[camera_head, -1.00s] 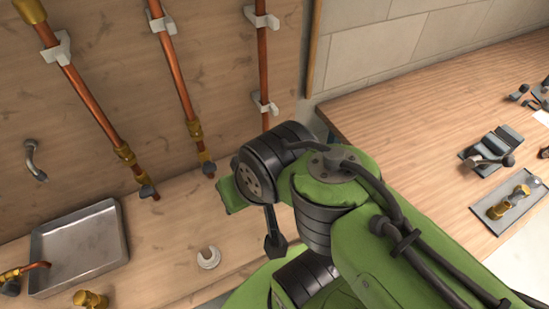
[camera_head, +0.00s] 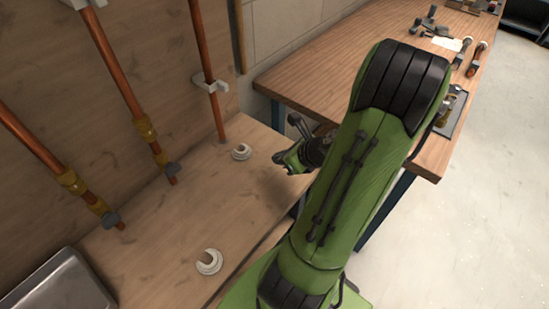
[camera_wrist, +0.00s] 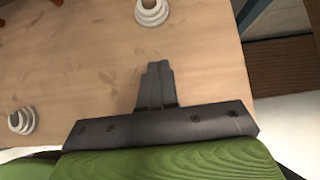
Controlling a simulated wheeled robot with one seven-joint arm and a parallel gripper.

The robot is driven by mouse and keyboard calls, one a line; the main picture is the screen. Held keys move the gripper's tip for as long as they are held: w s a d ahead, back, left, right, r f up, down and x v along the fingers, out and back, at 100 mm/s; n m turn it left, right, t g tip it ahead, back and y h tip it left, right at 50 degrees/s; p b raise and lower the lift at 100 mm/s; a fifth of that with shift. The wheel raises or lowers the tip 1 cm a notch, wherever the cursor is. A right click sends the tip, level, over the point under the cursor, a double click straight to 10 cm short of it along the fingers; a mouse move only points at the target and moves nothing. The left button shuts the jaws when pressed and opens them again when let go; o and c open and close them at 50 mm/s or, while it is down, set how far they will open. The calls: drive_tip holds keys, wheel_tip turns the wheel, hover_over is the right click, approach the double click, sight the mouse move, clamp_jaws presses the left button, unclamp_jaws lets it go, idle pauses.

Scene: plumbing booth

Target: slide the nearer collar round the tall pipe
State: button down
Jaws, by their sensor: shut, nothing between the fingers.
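The nearer collar (camera_head: 208,262), a white ring with a gap, lies on the wooden bench near its front edge. It also shows at the left of the wrist view (camera_wrist: 22,121). A second white collar (camera_head: 241,152) lies farther off, close to the foot of the tall pipe (camera_head: 207,62), and shows at the top of the wrist view (camera_wrist: 152,12). The tall copper pipe runs down to the bench, with nothing around its foot. My gripper (camera_head: 284,158) is right of the farther collar, apart from both. Its fingers (camera_wrist: 157,68) are shut and empty above the bench.
Two shorter copper pipes (camera_head: 113,67) (camera_head: 32,146) with brass fittings hang on the back board to the left. A metal tray (camera_head: 60,288) is at lower left. A workbench (camera_head: 340,75) with tools stands at the right. The bench between the collars is clear.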

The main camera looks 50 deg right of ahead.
sight(249, 154)
drive_tip(key=b+x, duration=0.2)
drive_tip(key=x, duration=0.6)
drive_tip(key=shift+s+f+b, duration=0.1)
drive_tip(key=shift+b, duration=0.3)
drive_tip(key=w, duration=0.3)
drive_tip(key=shift+w+a+r, duration=0.1)
drive_tip(key=shift+w+r, duration=0.15)
drive_tip(key=shift+r, duration=0.05)
drive_tip(key=shift+w+r, duration=0.15)
drive_tip(key=shift+w, duration=0.15)
drive_tip(key=w+p, duration=0.4)
drive_tip(key=w, duration=0.4)
drive_tip(key=shift+w+a+p, duration=0.15)
drive_tip(key=shift+w+p, duration=0.05)
drive_tip(key=shift+p, duration=0.2)
